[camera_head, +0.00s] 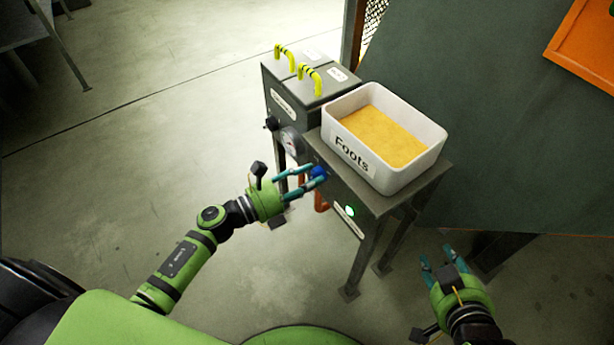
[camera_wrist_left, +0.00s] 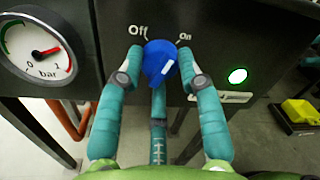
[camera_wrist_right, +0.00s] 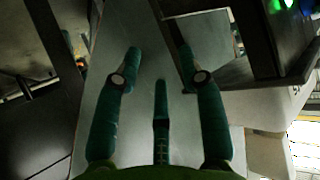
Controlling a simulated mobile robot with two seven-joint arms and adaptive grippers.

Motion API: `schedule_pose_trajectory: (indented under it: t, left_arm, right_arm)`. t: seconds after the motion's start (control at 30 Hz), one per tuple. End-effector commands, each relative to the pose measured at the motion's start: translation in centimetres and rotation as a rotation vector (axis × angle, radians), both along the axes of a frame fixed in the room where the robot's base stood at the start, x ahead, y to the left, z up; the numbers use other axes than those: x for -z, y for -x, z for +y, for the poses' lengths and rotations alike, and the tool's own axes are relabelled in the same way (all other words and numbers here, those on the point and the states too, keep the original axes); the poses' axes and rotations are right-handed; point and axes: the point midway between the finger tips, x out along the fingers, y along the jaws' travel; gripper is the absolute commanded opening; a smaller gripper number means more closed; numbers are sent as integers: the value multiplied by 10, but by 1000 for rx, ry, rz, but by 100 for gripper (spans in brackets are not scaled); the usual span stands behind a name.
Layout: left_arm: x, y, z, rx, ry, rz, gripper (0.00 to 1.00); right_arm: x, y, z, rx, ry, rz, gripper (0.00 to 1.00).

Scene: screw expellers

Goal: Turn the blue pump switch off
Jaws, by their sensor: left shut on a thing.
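The blue pump switch (camera_wrist_left: 159,62) is a round knob on a dark panel, between the labels "Off" at its upper left and "On" at its upper right. Its white mark sits on the right part of the knob, slanting up toward the "On" side. My left gripper (camera_wrist_left: 160,68) has its teal fingers on both sides of the knob and is shut on it. In the head view the blue switch (camera_head: 319,172) shows between the left gripper's fingertips (camera_head: 314,176). My right gripper (camera_head: 437,260) is open and empty at the lower right; its spread fingers also show in the right wrist view (camera_wrist_right: 158,56).
A lit green lamp (camera_wrist_left: 238,76) is right of the switch, and a pressure gauge (camera_wrist_left: 38,50) is left. A white "Foots" bin (camera_head: 372,166) with yellow-orange contents stands on the stand above. A grey box with yellow handles (camera_head: 311,80) is behind.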

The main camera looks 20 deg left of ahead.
Motion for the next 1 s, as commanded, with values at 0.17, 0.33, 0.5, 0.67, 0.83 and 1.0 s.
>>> schedule_pose_trajectory:
  t: [0.17, 0.33, 0.5, 0.67, 0.83, 1.0]
  left_arm:
    - [-3, -1, 0, -1, 135, 103, 4]
    - [-4, -1, 0, -2, 264, 202, 4]
    - [-3, -1, 0, -2, 392, 301, 4]
    - [-3, -1, 0, -3, 509, 392, 4]
    - [-3, -1, 0, -2, 624, 480, 4]
    - [-3, -2, 0, -2, 716, 551, 4]
  right_arm:
    - [25, 26, -14, 26, 37, 187, 40]
    - [47, 59, -28, 51, 71, 382, 40]
    - [62, 100, -42, 77, 105, 593, 40]
    - [79, 108, -45, 81, 115, 663, 40]
    - [97, 103, -44, 79, 116, 671, 40]
    - [112, 101, -43, 77, 116, 678, 40]
